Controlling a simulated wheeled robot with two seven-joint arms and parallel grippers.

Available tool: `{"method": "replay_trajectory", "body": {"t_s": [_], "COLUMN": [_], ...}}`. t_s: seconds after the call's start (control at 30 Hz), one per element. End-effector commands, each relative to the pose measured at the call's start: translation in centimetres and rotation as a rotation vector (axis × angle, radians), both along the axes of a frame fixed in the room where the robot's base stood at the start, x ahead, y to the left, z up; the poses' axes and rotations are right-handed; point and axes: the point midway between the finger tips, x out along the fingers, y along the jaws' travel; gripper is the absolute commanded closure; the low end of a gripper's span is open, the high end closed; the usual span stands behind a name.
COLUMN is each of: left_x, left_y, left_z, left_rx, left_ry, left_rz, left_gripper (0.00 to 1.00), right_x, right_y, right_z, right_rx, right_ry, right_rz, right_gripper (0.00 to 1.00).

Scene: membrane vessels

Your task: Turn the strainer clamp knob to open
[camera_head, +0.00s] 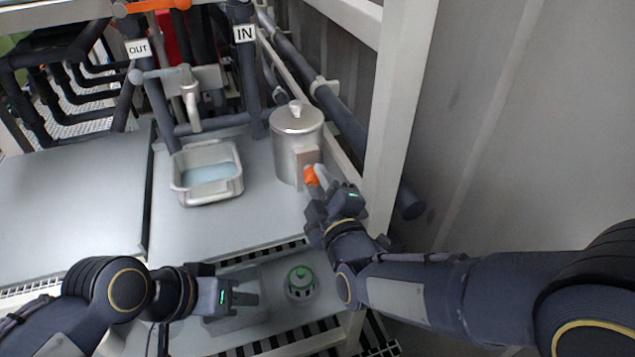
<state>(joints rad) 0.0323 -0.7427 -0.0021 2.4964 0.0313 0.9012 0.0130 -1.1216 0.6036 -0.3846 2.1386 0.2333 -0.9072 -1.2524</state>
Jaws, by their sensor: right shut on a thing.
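The strainer is a lidded metal canister (292,150) at the back right of the metal table. A grey clamp block (306,160) sits on its front right side, with an orange knob (310,176) just below it. My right gripper (317,181) is shut on the orange knob, and its fingers partly hide the knob. How far the knob is turned cannot be told. My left gripper (252,292) is open and empty at the front of the table, over a grey tray and left of a green-topped part.
A metal basin (181,190) with bluish liquid stands left of the canister under a tap (191,105). The green-topped part (300,279) stands at the front. Dark pipes with IN and OUT signs rise behind. A pale post (396,110) stands close right of my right gripper.

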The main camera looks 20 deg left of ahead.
Motion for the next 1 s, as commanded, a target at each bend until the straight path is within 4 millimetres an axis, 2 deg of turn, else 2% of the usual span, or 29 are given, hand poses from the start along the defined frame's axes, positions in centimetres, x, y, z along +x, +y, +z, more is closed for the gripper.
{"method": "replay_trajectory", "body": {"t_s": [0.67, 0.7, 0.83, 1.0], "left_x": [0.0, 0.0, 0.0, 0.0], "left_y": [0.0, 0.0, 0.0, 0.0], "left_z": [0.1, 0.1, 0.1, 0.1], "left_rx": [0.0, 0.0, 0.0, 0.0], "left_ry": [0.0, 0.0, 0.0, 0.0], "left_rz": [0.0, 0.0, 0.0, 0.0], "left_gripper": [0.63, 0.63, 0.63, 0.63], "right_x": [0.01, 0.01, 0.01, 0.0], "right_y": [0.0, 0.01, 0.01, 0.0], "right_z": [0.01, 0.01, 0.0, 0.0], "right_rx": [-0.048, -0.048, -0.047, -0.046], "right_ry": [-0.033, -0.033, -0.032, -0.031], "right_rz": [0.001, 0.001, 0.001, 0.0], "right_gripper": [0.93, 0.65, 0.48, 0.48]}}
